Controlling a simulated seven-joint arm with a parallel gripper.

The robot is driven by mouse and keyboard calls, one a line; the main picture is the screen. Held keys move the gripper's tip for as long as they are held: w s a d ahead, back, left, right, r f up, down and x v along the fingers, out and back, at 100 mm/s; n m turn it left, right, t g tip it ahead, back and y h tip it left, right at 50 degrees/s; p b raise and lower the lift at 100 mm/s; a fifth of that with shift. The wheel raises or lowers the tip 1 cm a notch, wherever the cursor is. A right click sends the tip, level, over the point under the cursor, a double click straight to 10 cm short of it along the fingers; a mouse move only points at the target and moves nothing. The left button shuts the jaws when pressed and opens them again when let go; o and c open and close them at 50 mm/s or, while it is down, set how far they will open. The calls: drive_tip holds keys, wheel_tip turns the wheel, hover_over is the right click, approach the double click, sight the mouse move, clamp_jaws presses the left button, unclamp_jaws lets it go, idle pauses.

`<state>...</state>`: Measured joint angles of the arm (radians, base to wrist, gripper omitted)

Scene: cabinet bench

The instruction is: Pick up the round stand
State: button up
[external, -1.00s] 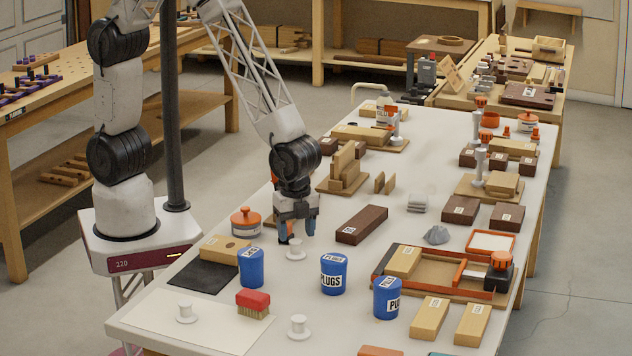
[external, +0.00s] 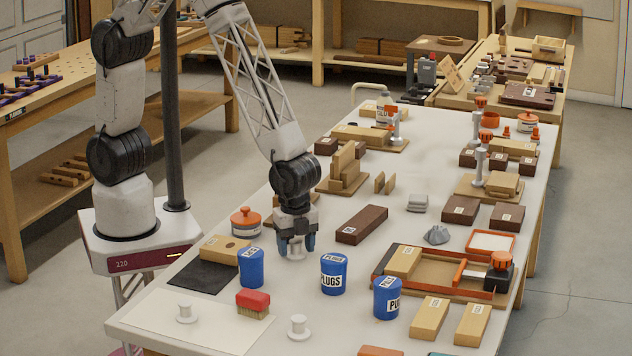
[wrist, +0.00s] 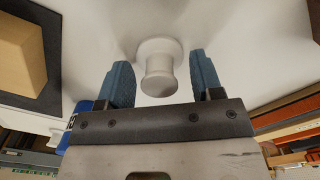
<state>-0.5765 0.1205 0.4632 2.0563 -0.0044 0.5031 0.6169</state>
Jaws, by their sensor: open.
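A small white round stand (external: 296,256), with a wide foot and a knob-like top, is upright on the white table. My gripper (external: 296,243) is over it, pointing down, with a finger on either side of its upper part. In the wrist view the stand (wrist: 159,72) shows between the two blue fingers (wrist: 160,80), with a gap on each side. The gripper is open and holds nothing. Two similar white stands are nearer the front: one on a pale sheet (external: 186,313), one on the table (external: 298,328).
Blue cans stand close by, at left (external: 251,268) and right (external: 333,274). A wooden block (external: 225,248) on a dark mat (external: 200,277) lies left. A red-topped brush (external: 253,304) is in front; a brown block (external: 361,225) lies behind right.

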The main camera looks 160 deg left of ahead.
sight(296, 241)
drive_tip(key=c, duration=0.9)
drive_tip(key=shift+c, duration=0.2)
drive_tip(key=shift+r, duration=5)
